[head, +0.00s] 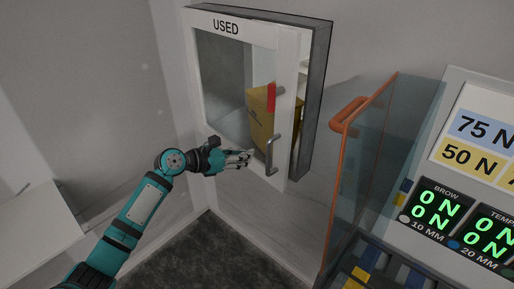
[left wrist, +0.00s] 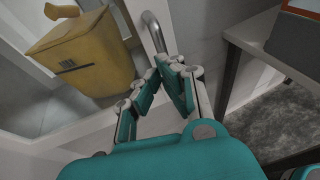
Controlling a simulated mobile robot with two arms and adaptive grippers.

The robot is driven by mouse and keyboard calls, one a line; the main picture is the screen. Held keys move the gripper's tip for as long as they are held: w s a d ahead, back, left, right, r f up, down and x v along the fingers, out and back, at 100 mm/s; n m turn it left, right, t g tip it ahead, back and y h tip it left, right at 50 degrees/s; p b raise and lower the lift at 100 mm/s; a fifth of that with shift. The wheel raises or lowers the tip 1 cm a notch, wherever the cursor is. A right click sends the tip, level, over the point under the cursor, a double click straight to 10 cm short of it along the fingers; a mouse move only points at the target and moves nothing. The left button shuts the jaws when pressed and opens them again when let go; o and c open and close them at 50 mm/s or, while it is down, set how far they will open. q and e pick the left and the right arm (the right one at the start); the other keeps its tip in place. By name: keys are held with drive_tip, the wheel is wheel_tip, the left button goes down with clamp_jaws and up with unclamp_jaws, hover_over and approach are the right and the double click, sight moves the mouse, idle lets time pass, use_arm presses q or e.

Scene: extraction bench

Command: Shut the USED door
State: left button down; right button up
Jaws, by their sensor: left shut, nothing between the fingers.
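The USED door (head: 262,35) is a glass door in a white frame on a grey wall cabinet (head: 319,80). Its right edge stands a little out from the cabinet, so it looks ajar. Its metal bar handle (head: 270,160) is low on the right side and also shows in the left wrist view (left wrist: 153,30). My left gripper (head: 249,157) is shut and empty, just left of the handle in the picture, in front of the door's lower part. Its fingertips (left wrist: 171,66) appear close to the handle's lower end; contact is unclear. My right gripper is not in view.
A yellow container (head: 261,118) is behind the glass, also in the left wrist view (left wrist: 90,55). A clear panel with an orange edge and handle (head: 347,113) stands to the right, beside a display panel (head: 455,90). A white surface (head: 38,228) is at the left.

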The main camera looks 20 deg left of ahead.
sight(278, 141)
use_arm(q)
drive_tip(key=w+d, duration=0.1)
drive_tip(key=w+d+p, duration=0.1)
drive_tip(key=w, duration=0.1)
drive_tip(key=shift+w+d, duration=0.2)
drive_tip(key=shift+d, duration=0.1)
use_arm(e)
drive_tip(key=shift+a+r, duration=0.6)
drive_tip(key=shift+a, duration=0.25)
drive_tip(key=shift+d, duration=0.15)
use_arm(q)
drive_tip(key=w+d, duration=0.2)
drive_tip(key=w, duration=0.1)
drive_tip(key=w+d, duration=0.1)
drive_tip(key=w, duration=0.1)
drive_tip(key=shift+p, duration=0.4)
drive_tip(key=shift+d+r, duration=0.1)
drive_tip(key=shift+r, duration=0.2)
drive_tip(key=shift+w, duration=0.1)
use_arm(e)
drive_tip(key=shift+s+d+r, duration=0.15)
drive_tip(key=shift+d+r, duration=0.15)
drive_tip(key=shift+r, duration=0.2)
